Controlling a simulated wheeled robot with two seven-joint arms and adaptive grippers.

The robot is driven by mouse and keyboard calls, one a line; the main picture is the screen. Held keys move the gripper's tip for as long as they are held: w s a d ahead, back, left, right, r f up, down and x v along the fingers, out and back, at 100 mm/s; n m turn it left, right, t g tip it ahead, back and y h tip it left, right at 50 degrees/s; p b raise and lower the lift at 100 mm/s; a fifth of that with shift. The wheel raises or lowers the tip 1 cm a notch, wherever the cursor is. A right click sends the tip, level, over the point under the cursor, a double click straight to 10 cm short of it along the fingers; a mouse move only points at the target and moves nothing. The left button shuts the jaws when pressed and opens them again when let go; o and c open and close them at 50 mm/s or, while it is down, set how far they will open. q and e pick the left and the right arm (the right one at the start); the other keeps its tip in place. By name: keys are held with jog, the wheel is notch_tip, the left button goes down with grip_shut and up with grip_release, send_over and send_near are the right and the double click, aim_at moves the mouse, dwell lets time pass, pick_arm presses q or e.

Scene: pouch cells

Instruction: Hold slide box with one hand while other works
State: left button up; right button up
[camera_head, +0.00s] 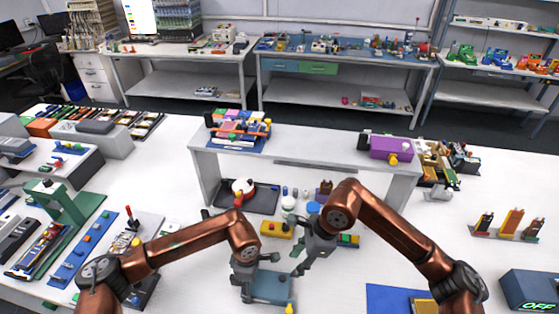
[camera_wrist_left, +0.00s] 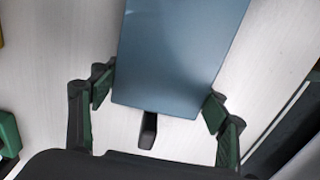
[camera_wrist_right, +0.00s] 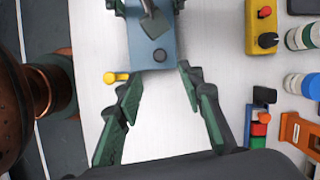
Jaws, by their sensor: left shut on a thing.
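The slide box, a blue-grey block (camera_head: 272,289), stands on the white table at the front middle. My left gripper (camera_head: 257,276) is shut on it. In the left wrist view the box (camera_wrist_left: 175,60) lies between the green-padded fingers (camera_wrist_left: 158,98). My right gripper (camera_head: 298,268) is open beside the box, on its right. In the right wrist view the spread fingers (camera_wrist_right: 160,85) point at the box's near end (camera_wrist_right: 155,57), which has a dark round spot, with nothing gripped between them. The box's far part is partly hidden there by a dark grey part.
A small yellow-ended piece (camera_wrist_right: 115,77) lies beside the box. A yellow control box (camera_head: 276,229) with buttons, white-lidded jars (camera_head: 288,203) and an orange piece (camera_wrist_right: 300,130) stand nearby. A white raised shelf (camera_head: 300,146) stands behind. A blue mat (camera_head: 390,299) lies right.

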aim_at(283, 277)
jog(key=a+f+n, duration=0.1)
jog(key=f, duration=0.1)
jog(key=a+f+n+g, duration=0.1)
jog(key=f, duration=0.2)
jog(key=a+f+n, duration=0.1)
jog(key=f, duration=0.2)
jog(key=shift+w+f+g, duration=0.2)
jog(key=shift+f+g, duration=0.05)
jog(key=shift+g, duration=0.05)
dwell(0.5)
jog(key=shift+c, duration=0.7)
grip_shut()
